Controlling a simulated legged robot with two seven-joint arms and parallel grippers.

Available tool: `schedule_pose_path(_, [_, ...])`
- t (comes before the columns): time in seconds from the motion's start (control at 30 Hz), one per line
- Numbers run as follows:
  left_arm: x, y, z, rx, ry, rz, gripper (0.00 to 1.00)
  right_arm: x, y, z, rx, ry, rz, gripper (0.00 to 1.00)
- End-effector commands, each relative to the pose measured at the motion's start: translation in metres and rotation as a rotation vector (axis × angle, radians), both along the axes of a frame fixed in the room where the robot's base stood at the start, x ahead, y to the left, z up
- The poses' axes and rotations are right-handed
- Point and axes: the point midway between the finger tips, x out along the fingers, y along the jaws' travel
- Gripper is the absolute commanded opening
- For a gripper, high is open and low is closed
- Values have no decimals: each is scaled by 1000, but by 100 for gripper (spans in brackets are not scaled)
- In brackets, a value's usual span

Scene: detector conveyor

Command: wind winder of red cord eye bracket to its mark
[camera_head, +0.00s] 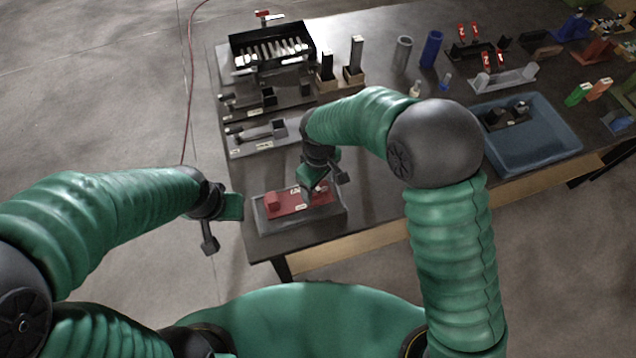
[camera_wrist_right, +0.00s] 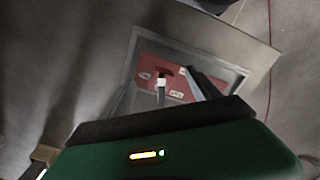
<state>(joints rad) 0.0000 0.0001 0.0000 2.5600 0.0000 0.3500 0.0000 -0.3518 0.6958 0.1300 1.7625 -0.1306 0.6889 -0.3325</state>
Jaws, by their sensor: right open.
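The red bracket (camera_head: 287,207) is a flat red plate with small white labels and a raised red block at its left end. It lies in a shallow grey tray (camera_head: 260,222) at the table's near left corner. My right gripper (camera_head: 328,187) is open, pointing down over the right part of the plate and hiding some of it. In the right wrist view the red plate (camera_wrist_right: 148,68) shows beyond the dark fingers, with a small white-tipped upright part near its middle. I cannot make out the winder's mark. My left gripper (camera_head: 222,228) hangs off the table's left edge, away from the bracket.
Behind the tray stand grey fixtures (camera_head: 262,136) and a black rack (camera_head: 270,44) of pale pieces. A blue bin (camera_head: 545,150) with dark parts sits at right. Grey and blue cylinders (camera_head: 431,48) stand at the back. Bare table lies right of the tray.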

Motion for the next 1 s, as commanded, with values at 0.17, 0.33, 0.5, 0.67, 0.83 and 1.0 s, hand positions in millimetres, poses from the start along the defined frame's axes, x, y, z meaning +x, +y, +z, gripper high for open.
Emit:
schedule_pose_path(0.17, [0, 0, 0, 0, 0, 0, 32, 0, 0, 0, -1, 1, 0, 71])
schedule_pose_path(0.33, [0, 0, -1, 0, 0, 0, 32, 1, 0, 19, 0, -3, -1, 71])
schedule_pose_path(0.5, [0, 0, -3, 0, 0, 0, 32, 1, 1, 65, 3, -5, -1, 71])
schedule_pose_path(0.67, [0, 0, -4, 0, 0, 0, 32, 1, 0, 113, 2, -5, 0, 71])
schedule_pose_path(0.83, [0, 0, -4, 0, 0, 0, 32, 1, 0, 151, 1, -2, -1, 71])
schedule_pose_path(1.0, [0, 0, -4, 0, 0, 0, 32, 1, 0, 167, 0, 0, -1, 71])
